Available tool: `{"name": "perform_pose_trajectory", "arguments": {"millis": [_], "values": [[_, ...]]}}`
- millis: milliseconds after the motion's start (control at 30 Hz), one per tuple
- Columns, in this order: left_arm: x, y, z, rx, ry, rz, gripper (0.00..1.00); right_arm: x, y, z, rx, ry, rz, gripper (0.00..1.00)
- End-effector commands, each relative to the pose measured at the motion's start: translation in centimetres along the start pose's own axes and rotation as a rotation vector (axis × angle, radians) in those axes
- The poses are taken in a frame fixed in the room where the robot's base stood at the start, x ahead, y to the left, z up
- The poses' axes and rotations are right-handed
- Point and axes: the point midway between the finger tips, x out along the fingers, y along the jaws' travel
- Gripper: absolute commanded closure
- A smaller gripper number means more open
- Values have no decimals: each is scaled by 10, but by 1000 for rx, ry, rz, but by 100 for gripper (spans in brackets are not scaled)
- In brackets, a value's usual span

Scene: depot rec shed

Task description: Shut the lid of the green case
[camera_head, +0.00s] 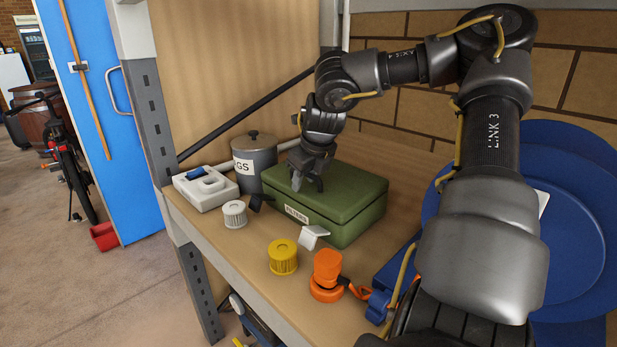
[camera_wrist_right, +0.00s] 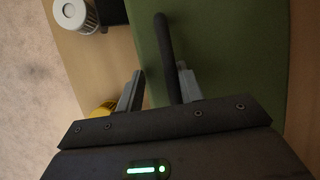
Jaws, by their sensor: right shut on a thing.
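The green case (camera_head: 350,215) stands on the wooden shelf with a pale label on its front. Its lid (camera_head: 340,182) lies level over the body, with a thin seam below it and no clear gap. The lid also fills much of the right wrist view (camera_wrist_right: 235,50). My right gripper (camera_head: 309,184) is at the lid's front left part. In the right wrist view, a dark handle-like bar (camera_wrist_right: 164,50) runs between its fingers, and the gripper is shut on it. The fingers' exact contact is hard to see. My left gripper is not in view.
A grey lidded canister (camera_head: 255,160) and a white box (camera_head: 205,188) stand left of the case. A white filter (camera_head: 234,214), a yellow filter (camera_head: 283,257), a white bracket (camera_head: 313,235) and an orange item (camera_head: 327,275) are in front. A blue round object (camera_head: 575,190) is at right.

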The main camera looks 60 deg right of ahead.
Motion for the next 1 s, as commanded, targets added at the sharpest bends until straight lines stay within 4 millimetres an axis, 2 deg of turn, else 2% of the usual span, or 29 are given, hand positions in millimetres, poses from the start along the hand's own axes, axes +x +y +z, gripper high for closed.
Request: {"name": "perform_pose_trajectory", "arguments": {"millis": [33,167,500,600,833,1000], "values": [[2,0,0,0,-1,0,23,6,6,-8,-7,20,19,78],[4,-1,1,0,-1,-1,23,-8,5,-6,-7,13,18,78],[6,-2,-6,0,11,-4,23,-84,3,-6,-4,-8,3,78],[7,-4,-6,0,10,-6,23,-98,0,-6,0,-8,2,78],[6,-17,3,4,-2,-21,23,-111,-4,-7,4,-5,3,78],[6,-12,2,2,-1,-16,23,-112,-4,-7,3,-5,3,78]]}}
